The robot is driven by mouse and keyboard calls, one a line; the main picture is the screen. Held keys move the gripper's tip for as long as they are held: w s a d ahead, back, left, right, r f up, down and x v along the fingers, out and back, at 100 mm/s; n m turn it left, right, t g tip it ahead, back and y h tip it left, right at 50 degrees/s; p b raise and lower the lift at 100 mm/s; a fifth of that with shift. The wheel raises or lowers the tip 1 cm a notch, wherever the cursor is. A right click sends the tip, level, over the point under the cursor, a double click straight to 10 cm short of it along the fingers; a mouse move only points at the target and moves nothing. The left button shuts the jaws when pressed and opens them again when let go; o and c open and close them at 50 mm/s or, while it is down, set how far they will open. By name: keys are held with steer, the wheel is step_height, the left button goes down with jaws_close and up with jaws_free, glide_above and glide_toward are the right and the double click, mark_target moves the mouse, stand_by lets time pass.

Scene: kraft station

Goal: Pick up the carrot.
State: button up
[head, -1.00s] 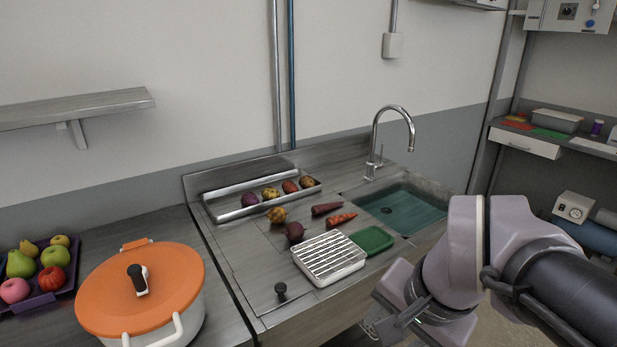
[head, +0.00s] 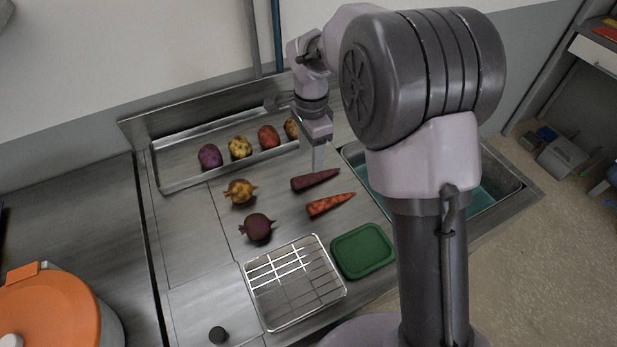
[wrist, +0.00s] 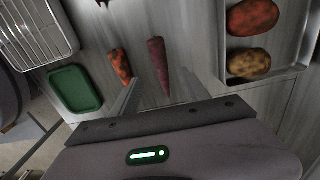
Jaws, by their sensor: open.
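An orange carrot (head: 330,205) with dark patches lies on the steel counter. A purple carrot-shaped root (head: 315,180) lies just behind it. In the wrist view the orange carrot (wrist: 121,66) is on the left and the purple root (wrist: 158,64) is beside it. My gripper (head: 318,166) is open and empty, pointing down just behind and above the purple root. In the wrist view its two fingers (wrist: 160,88) appear on either side of the purple root's thin end, with the orange carrot outside the left finger. The exact height above the counter is unclear.
A beet (head: 257,227) and a yellow root (head: 239,191) lie to the left. A wire rack (head: 294,284) and a green tray (head: 362,251) are in front. A steel trough (head: 178,180) holds several vegetables behind. A sink (head: 484,197) is at right, partly behind my arm.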

mark_target(309, 176)
step_height(309, 176, down, 3)
steer(key=shift+f+b, duration=0.2)
steer(key=shift+b, duration=0.2)
steer(key=f+b, duration=0.1)
steer(key=f, duration=0.1)
steer(key=f+b, duration=0.1)
steer(key=f, duration=0.2)
steer(key=shift+a+f+b, duration=0.2)
steer(key=shift+f+b, duration=0.1)
steer(key=shift+b, duration=0.1)
steer(key=shift+r, duration=0.15)
steer(key=shift+c, duration=0.4)
jaws_close()
